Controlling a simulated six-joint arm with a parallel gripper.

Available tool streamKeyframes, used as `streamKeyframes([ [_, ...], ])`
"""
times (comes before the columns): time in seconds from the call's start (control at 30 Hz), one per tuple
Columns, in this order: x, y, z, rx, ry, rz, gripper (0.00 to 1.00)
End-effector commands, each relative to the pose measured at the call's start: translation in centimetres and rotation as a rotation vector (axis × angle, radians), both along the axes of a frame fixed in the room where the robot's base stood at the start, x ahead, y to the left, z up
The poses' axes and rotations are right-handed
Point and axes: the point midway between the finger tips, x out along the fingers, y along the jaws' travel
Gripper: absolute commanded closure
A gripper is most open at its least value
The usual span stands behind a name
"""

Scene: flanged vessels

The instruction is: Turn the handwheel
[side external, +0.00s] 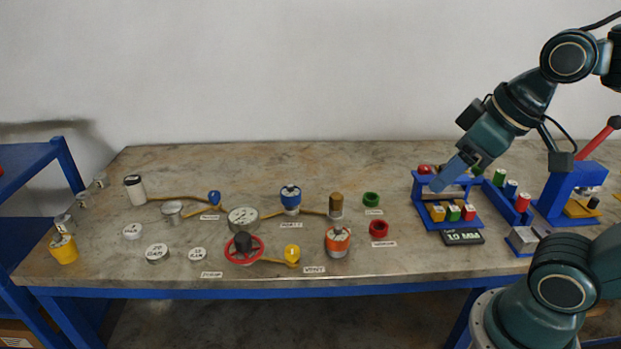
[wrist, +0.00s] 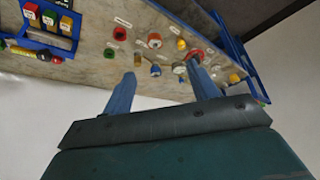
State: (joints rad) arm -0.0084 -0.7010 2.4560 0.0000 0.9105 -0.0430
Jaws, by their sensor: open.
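The handwheel (side external: 259,252) is a red ring around a dark hub, near the front of the bench left of centre in the side view. In the wrist view the handwheel (wrist: 193,54) shows small and far off, partly hidden by the right finger. My gripper (side external: 438,184) is at the right of the side view, above the blue rack and well to the right of the handwheel. In the wrist view my gripper (wrist: 161,74) has its two blue fingers spread apart with nothing between them.
The blue rack (side external: 420,210) with coloured blocks stands below my gripper. A dark display (side external: 463,237) lies in front of it. A round grey gauge (side external: 242,220), a yellow knob (side external: 292,254) and an orange-topped vessel (side external: 338,242) crowd the handwheel. Bare bench lies front right of centre.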

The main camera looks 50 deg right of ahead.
Motion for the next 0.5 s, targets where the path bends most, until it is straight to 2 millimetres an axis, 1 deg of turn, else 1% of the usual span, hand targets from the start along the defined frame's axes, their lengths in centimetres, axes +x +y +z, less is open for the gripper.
streamKeyframes([
  [0.17, 2.5, 0.4, 1.3, -0.037, 0.034, 0.090, 0.41],
  [0.3, 5.2, 0.9, 2.4, -0.075, 0.066, 0.189, 0.41],
  [0.5, 9.4, 1.8, 3.3, -0.127, 0.112, 0.333, 0.41],
])
